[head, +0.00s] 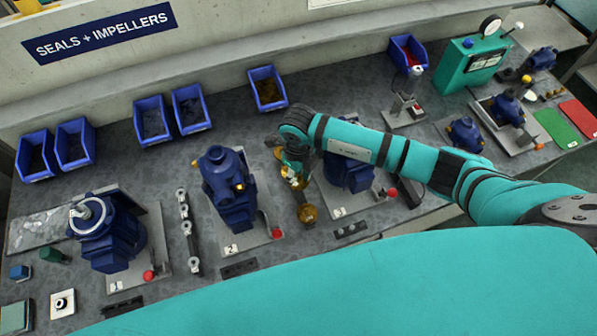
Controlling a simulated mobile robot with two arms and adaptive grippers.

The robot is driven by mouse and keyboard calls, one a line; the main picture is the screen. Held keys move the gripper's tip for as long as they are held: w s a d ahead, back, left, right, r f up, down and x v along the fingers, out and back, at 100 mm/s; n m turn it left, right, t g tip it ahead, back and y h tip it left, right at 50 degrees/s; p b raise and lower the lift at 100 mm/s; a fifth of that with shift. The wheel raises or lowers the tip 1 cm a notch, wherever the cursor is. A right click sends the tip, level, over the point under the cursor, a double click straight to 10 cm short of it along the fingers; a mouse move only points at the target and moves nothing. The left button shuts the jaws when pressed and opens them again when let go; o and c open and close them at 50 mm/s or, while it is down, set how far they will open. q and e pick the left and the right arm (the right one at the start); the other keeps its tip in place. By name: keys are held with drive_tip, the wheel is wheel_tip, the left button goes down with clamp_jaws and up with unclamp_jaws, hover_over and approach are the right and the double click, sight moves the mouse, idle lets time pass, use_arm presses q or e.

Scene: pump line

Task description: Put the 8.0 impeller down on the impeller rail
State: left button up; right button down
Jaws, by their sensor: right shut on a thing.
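My right gripper (291,172) is over the bench between two blue pumps, pointing down. It is shut on a small part, which I take as the 8.0 impeller; the fingers and wrist hide most of it and no size mark is readable. Below and around the gripper is a narrow rail, which I take as the impeller rail, with brass-coloured impellers; one brass impeller (307,215) shows at its near end. The rest of the rail is largely hidden by the gripper. I cannot tell whether the held part touches the rail. My left gripper is not in view.
A blue pump (229,185) stands close left of the gripper, and another (348,172) close right, partly behind my forearm. A third pump (105,240) and a rail of silvery parts (188,230) are further left. Blue bins (267,90) line the back.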

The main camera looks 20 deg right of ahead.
sight(298, 192)
wheel_tip(298, 192, down, 6)
drive_tip(key=b, duration=0.4)
drive_tip(key=shift+r, duration=0.15)
drive_tip(key=shift+f+b, duration=0.5)
drive_tip(key=shift+f, duration=0.05)
drive_tip(key=shift+f, duration=0.2)
idle(0.3)
drive_tip(key=c, duration=1.1)
unclamp_jaws()
drive_tip(key=shift+r, duration=0.15)
drive_tip(key=shift+r+p, duration=3.2)
drive_tip(key=shift+r, duration=1.2)
